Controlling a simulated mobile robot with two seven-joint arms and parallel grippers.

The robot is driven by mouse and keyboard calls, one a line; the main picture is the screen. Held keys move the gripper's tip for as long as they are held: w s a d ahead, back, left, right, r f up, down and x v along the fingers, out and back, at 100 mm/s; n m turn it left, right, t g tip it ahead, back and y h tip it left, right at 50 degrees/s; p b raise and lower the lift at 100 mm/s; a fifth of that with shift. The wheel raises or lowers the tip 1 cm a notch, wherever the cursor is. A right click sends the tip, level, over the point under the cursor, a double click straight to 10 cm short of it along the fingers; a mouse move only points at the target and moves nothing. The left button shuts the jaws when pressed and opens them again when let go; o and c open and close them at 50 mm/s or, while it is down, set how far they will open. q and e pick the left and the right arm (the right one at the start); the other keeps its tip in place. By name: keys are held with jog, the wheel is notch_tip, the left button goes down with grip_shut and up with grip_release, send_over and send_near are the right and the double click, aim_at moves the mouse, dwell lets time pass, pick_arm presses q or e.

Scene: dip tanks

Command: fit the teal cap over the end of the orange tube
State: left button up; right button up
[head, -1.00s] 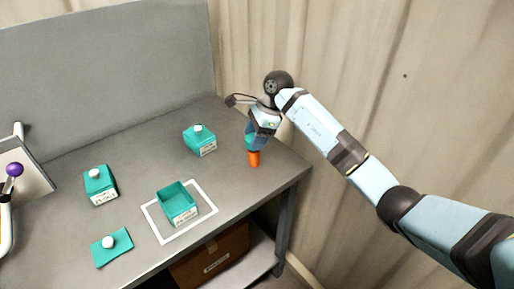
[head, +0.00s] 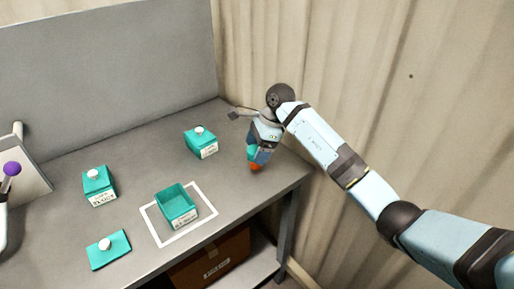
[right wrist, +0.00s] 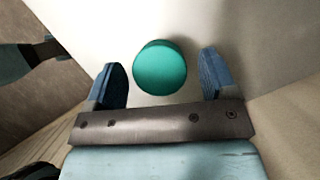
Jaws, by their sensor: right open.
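My right gripper (head: 256,152) is at the back right of the grey table, pointing down, with its fingers open. The teal cap (right wrist: 160,67) is round and lies between the two fingers in the right wrist view, with a gap on each side. In the head view the cap is largely covered by the gripper. The orange tube (head: 256,167) stands upright under the teal cap, and only a small part of it shows. How far the cap sits over the tube's end cannot be told.
An open teal box (head: 178,207) stands inside a white square outline (head: 154,226). Lidded teal boxes stand at the back (head: 201,143) and left (head: 98,186). A teal lid (head: 110,250) with a white knob lies in front. A purple ball (head: 12,168) is at the left edge.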

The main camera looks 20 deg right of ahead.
jog(key=v, duration=0.7)
jog(key=shift+r, duration=0.35)
jog(key=shift+d, duration=0.15)
